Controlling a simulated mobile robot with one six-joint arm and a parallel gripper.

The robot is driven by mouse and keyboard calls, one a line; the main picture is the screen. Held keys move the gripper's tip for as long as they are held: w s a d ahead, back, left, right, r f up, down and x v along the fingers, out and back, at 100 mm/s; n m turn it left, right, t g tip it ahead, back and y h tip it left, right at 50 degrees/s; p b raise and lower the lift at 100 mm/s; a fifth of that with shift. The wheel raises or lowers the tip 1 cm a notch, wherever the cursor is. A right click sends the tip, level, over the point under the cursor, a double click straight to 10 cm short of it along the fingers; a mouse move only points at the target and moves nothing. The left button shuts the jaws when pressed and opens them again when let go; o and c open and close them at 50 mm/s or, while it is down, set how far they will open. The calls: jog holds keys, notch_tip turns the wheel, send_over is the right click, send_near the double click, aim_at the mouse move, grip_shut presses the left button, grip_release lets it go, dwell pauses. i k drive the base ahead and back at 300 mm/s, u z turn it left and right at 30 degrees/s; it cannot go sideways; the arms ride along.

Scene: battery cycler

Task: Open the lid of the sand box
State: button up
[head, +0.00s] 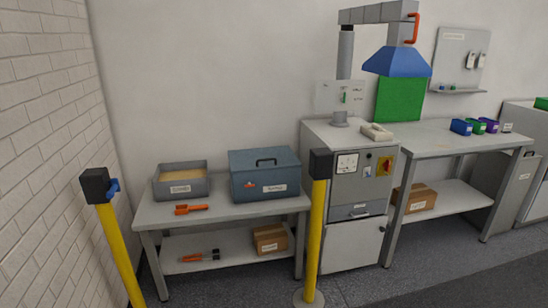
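A blue-grey box (258,188) with a closed lid (252,158) stands on the right part of a low grey table (225,208). A dark handle (266,162) is on the lid, and a white label and a small orange mark are on the front. To its left, a grey open tray (181,189) holds tan, sand-like material (180,172); it shows no lid. The labels are too small to read, so I cannot tell which is the sand box. My gripper is not in view.
Yellow posts with black heads stand before the table at left (118,245) and right (316,235). An orange tool (191,209) lies on the tabletop. A carton (270,238) is on the lower shelf. A grey cabinet (350,240) stands right of the table.

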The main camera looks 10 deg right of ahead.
aim_at(255, 159)
jog(key=u, duration=0.15)
jog(key=i, duration=0.9)
jog(key=z, duration=0.1)
jog(key=k, duration=0.6)
jog(key=z, duration=0.35)
jog(key=i, duration=0.6)
jog(key=z, duration=0.1)
